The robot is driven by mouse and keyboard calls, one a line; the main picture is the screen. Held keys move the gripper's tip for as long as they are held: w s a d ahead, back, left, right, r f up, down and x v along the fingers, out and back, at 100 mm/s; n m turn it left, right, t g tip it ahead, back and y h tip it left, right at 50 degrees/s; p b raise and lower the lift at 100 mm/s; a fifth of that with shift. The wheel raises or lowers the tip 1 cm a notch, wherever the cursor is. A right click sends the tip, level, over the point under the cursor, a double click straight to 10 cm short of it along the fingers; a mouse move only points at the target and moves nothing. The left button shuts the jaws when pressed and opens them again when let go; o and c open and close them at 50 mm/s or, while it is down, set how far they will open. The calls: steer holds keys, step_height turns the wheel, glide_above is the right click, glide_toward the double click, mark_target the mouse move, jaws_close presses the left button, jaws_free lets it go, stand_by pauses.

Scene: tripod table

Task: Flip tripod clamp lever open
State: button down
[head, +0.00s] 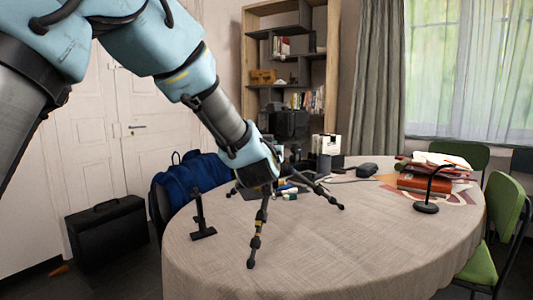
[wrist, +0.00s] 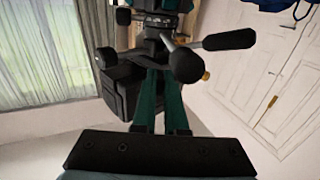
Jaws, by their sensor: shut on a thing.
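The black tripod (head: 258,228) stands on the round table with its legs spread. My arm's end covers its head in the head view. In the wrist view the tripod head (wrist: 155,45) is right in front of my gripper (wrist: 160,72), with a long black handle (wrist: 228,39) out to the right and a round black knob end (wrist: 186,65) facing the camera. The green fingers are close together and shut on a part of the tripod head. The exact part between the tips is hidden, and I cannot make out the clamp lever.
The table (head: 340,250) is clear at the front. A small black stand (head: 201,218) is at its left edge. Books (head: 425,184) and a black desk lamp (head: 430,190) are at the right. Small items lie behind the tripod. Green chairs (head: 497,225) stand at the right.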

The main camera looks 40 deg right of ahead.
steer(key=d+n+t+y+p, duration=0.1)
steer(key=n+t+y+p, duration=0.1)
steer(key=y, duration=0.1)
steer(key=s+n+t+y+p, duration=0.1)
steer(key=n+t+y+p, duration=0.1)
steer(key=y, duration=0.1)
steer(key=d+n+t+y+p, duration=0.1)
steer(key=n+t+y+p, duration=0.1)
steer(key=n+y, duration=0.1)
steer(key=shift+s+d+p, duration=0.3)
steer(key=shift+s, duration=0.05)
steer(key=c, duration=1)
jaws_free()
steer(key=shift+o, duration=0.2)
